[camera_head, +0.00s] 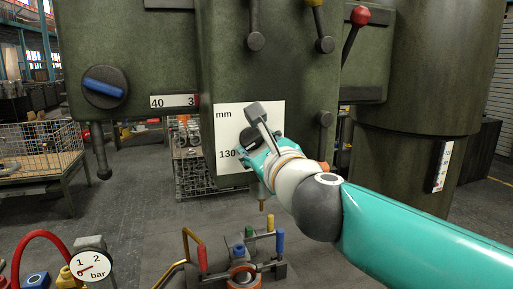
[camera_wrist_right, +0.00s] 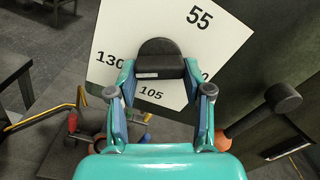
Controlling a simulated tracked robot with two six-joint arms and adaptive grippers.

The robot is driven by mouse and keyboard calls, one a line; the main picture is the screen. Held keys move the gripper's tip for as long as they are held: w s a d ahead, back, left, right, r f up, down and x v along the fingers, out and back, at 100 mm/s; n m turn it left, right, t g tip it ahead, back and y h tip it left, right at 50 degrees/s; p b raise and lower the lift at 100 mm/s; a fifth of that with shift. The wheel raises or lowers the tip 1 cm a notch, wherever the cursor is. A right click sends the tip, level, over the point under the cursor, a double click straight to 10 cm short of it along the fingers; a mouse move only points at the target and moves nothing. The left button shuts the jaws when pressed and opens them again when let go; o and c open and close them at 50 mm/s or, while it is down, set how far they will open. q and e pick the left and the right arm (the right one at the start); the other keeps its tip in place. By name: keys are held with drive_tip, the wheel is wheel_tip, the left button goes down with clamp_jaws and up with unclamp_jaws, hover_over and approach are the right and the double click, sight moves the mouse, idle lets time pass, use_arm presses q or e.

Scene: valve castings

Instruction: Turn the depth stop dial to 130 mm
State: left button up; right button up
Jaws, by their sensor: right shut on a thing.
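The depth stop dial is a black round knob with a raised grip bar (camera_wrist_right: 160,62), in front of a white plate (camera_wrist_right: 225,38) marked 55, 105 and 130; another number is partly hidden. In the head view the plate (camera_head: 228,115) shows "mm" and 130, and the dial (camera_head: 238,138) is mostly hidden behind my wrist. My right gripper (camera_wrist_right: 160,78) is shut on the dial, one finger on each side of the bar. A small pale mark sits on the bar's lower left; I cannot tell exactly which number it points to. My left gripper is not in view.
A blue-handled knob (camera_head: 104,86) and a scale strip (camera_head: 174,101) are left of the plate. Levers, one with a red ball (camera_head: 360,15), hang from the green machine. Below stand a fixture with coloured handles (camera_head: 240,268) and a pressure gauge (camera_head: 92,265). A wire crate (camera_head: 40,150) is at left.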

drive_tip(key=shift+a+f, duration=0.15)
drive_tip(key=shift+f, duration=0.2)
drive_tip(key=o, duration=1.2)
drive_tip(key=shift+r, duration=0.1)
drive_tip(key=shift+c, duration=0.2)
drive_tip(key=shift+r, duration=0.15)
drive_tip(key=shift+s+d, duration=0.2)
drive_tip(key=shift+s, duration=0.1)
drive_tip(key=v, duration=1.1)
drive_tip(key=shift+s, duration=0.15)
